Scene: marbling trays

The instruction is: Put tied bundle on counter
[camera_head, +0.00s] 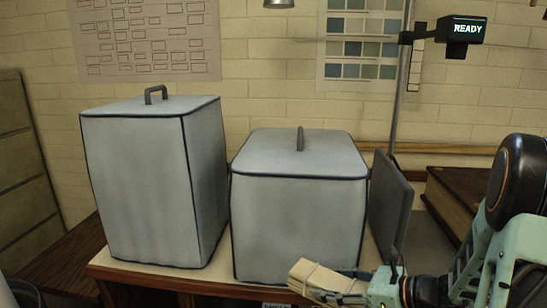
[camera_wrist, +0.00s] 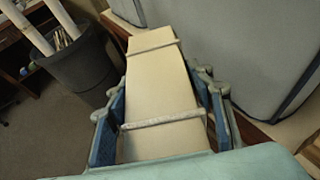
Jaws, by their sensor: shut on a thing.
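The tied bundle (camera_head: 323,278) is a cream, flat stack with bands around it. In the wrist view the bundle (camera_wrist: 160,92) lies lengthwise between the two blue-padded fingers of my gripper (camera_wrist: 162,125), with two pale ties across it. My gripper (camera_head: 378,284) is shut on it at the lower right of the head view. The bundle shows in front of the counter (camera_head: 140,272), near its front edge. I cannot tell whether it touches the counter. Two large grey covered boxes, one taller (camera_head: 140,190) and one shorter (camera_head: 300,220), stand on the counter.
A dark upright panel (camera_head: 391,208) and a pole with a READY display (camera_head: 465,29) stand right of the boxes. A brown wooden case (camera_head: 460,195) is farther right. In the wrist view, a dark bin (camera_wrist: 80,70) with rolls stands on the floor. Little counter shows free in front.

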